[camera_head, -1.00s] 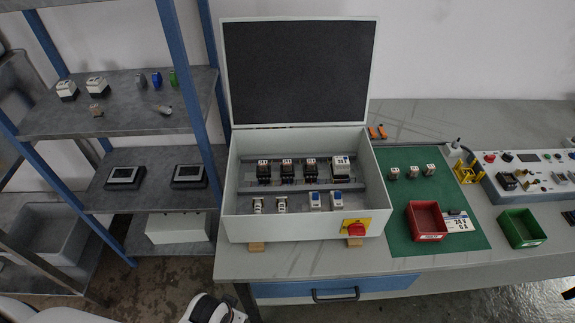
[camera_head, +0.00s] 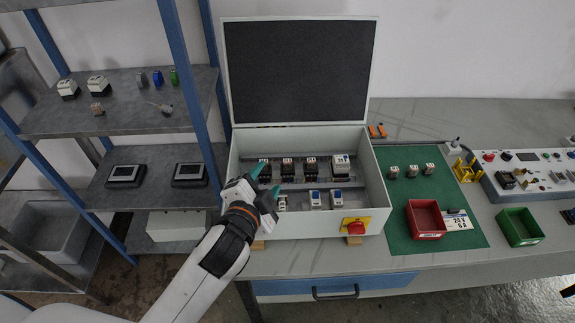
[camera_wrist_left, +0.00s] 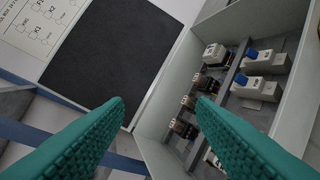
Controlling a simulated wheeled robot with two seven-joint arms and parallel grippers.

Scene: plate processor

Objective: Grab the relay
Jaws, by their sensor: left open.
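My left gripper (camera_head: 266,181) is open and empty, with teal fingers, over the left part of the open grey control box (camera_head: 375,190). In the box's upper row are black modules with white tops (camera_head: 287,168) and a white module (camera_head: 340,162). The lower row shows a small pale module (camera_head: 282,203) and two white-and-blue modules (camera_head: 315,200). I cannot tell which part is the relay. The left wrist view shows the open fingers (camera_wrist_left: 160,106) in front of the box, with black modules (camera_wrist_left: 182,127) and white-and-blue modules (camera_wrist_left: 265,62) beyond. My gripper hides the lower row's left end.
The raised lid (camera_head: 300,70) stands behind the box. A shelf (camera_head: 130,120) is at the left. A green mat (camera_head: 400,225) with small parts (camera_head: 411,171) and a red bin (camera_head: 426,220) lies at the right, beside a green bin (camera_head: 520,228).

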